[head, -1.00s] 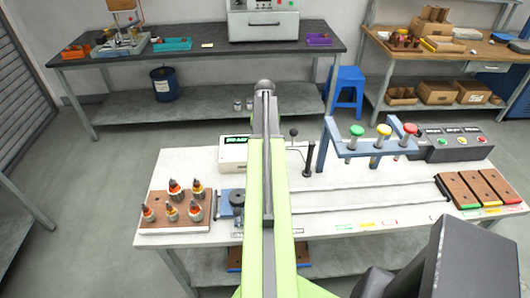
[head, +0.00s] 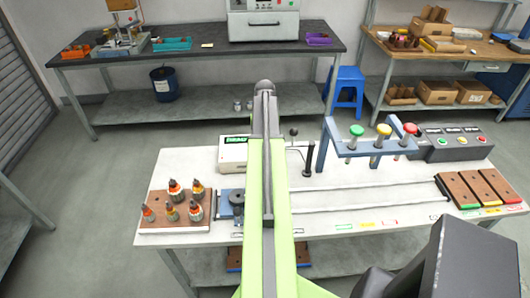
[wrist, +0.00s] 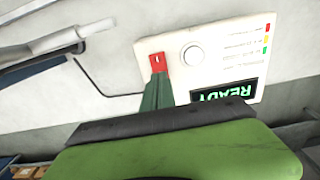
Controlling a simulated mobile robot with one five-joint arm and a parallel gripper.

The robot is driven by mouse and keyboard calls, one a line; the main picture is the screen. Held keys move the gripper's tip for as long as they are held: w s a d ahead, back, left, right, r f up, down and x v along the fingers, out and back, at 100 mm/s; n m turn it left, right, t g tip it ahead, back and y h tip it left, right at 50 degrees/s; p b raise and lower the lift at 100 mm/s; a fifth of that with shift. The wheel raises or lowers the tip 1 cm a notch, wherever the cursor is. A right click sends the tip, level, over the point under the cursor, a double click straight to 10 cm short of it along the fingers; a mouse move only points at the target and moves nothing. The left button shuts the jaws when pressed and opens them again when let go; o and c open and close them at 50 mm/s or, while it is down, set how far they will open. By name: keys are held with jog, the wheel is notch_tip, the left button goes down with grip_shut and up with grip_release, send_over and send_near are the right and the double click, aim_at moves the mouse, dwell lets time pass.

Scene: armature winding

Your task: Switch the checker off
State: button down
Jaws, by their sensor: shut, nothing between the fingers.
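The checker is a white box (wrist: 222,62) with a lit green display (wrist: 222,93) that reads READY, upside down in the wrist view. It has a round pale knob (wrist: 193,55) and a red switch (wrist: 158,57) with a white mark. In the head view the checker (head: 232,166) stands at the back of the white table, partly behind my arm. My gripper (wrist: 156,80) shows as dark green fingers, shut and empty, with the tips right at the red switch. I cannot tell whether they touch it. The head view does not show the fingertips.
A blue rack with coloured-top tools (head: 383,131) and a grey control box (head: 450,142) stand to the right. A wooden board (head: 160,225) with several armatures is at left. A black lever (head: 308,160) stands just right of my arm. The table middle is mostly clear.

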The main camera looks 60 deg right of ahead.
jog(key=shift+f+b, duration=0.8)
jog(key=shift+f, duration=0.05)
dwell(0.3)
notch_tip(320, 180, up, 7)
jog(key=p, duration=0.7)
jog(key=shift+r, duration=0.1)
jog(key=shift+w, duration=0.15)
